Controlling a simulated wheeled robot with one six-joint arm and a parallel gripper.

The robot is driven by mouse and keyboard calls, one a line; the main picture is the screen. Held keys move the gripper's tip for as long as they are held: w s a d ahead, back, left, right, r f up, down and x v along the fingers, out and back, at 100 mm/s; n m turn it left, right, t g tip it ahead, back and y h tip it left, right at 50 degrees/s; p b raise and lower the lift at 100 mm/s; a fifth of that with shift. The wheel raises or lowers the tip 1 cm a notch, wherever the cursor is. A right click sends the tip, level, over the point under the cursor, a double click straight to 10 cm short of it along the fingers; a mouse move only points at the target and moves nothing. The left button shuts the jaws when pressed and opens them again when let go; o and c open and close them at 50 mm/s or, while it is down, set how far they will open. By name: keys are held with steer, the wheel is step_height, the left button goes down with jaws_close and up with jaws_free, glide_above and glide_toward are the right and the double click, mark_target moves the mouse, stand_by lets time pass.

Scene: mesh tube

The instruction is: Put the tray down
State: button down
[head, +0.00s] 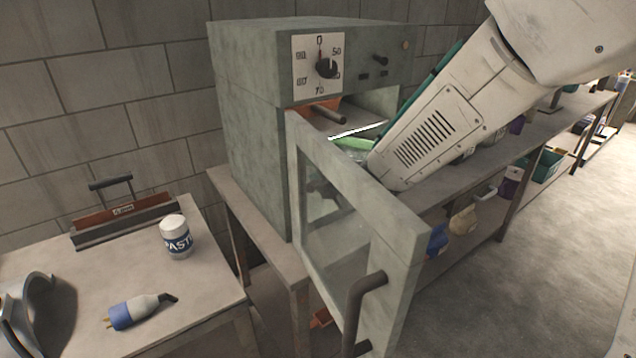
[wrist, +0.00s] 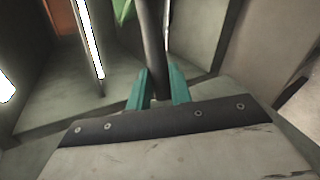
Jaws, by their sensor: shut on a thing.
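In the wrist view my gripper (wrist: 160,74) has its two teal fingers shut on a dark round bar (wrist: 153,35) that runs away from it. I cannot tell from these views whether this bar is part of the tray. No tray body shows clearly in either view. In the head view my arm reaches down behind the open door (head: 408,240) of a grey-green oven (head: 250,130), and my fingers are hidden there. A green piece (head: 352,144) shows at the oven mouth, and also in the wrist view (wrist: 122,10).
The left table (head: 215,285) holds a paste jar (head: 175,237), a blue-and-white tool (head: 138,310) and a long handled trough (head: 125,219). The door's handle (head: 358,310) juts out in front. A shelf (head: 470,175) with several containers stands at the right, beside open floor.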

steer(key=shift+f, duration=0.1)
steer(key=shift+f, duration=0.15)
steer(key=c, duration=1.3)
jaws_free()
steer(key=shift+o, duration=0.2)
steer(key=v, duration=1.2)
